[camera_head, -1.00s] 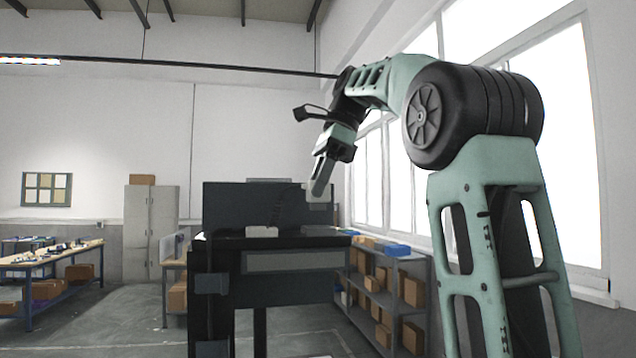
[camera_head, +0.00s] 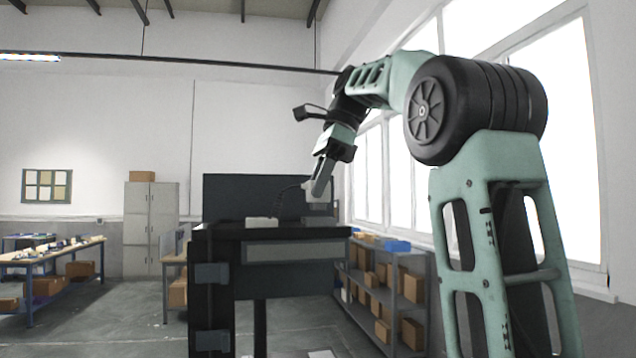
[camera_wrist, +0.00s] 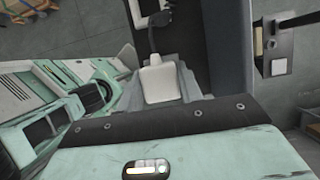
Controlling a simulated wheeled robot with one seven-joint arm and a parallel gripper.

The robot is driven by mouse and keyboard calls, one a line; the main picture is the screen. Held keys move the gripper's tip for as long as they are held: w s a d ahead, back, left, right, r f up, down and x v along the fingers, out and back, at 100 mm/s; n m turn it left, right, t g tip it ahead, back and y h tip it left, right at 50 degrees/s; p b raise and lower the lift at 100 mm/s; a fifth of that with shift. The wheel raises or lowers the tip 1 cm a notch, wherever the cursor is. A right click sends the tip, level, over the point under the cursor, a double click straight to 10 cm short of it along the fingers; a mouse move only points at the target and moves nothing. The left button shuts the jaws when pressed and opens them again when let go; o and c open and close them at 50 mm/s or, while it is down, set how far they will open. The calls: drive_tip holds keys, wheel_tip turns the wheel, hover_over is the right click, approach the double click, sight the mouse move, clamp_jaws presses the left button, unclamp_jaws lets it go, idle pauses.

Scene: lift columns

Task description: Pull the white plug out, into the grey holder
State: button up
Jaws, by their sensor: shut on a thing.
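The white plug (camera_wrist: 162,80) sits in my gripper (camera_wrist: 166,92), with a black cable running up from it in the wrist view. In the head view my gripper (camera_head: 316,194) is shut and low over the right end of the dark desk, and the cable arcs left from it. A white block (camera_head: 262,222) lies on the desk top to the left; a white block at the cable's far end shows in the wrist view (camera_wrist: 156,14). A grey block (camera_head: 318,210) is just below my gripper; I cannot tell whether it is the grey holder, or whether the plug touches it.
The dark desk (camera_head: 290,232) has an upright back panel (camera_head: 245,195) behind my gripper. A shelf with boxes (camera_head: 385,290) stands behind it at the right, below the windows. A workbench (camera_head: 50,257) is far left. Open floor lies between.

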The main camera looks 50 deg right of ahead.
drive_tip(key=shift+f+b, duration=0.6)
drive_tip(key=shift+f, duration=0.4)
idle(0.6)
drive_tip(key=o, duration=1.6)
drive_tip(key=shift+c, duration=0.2)
drive_tip(key=shift+r+p, duration=2.5)
drive_tip(key=shift+p, duration=0.4)
drive_tip(key=shift+r, duration=1)
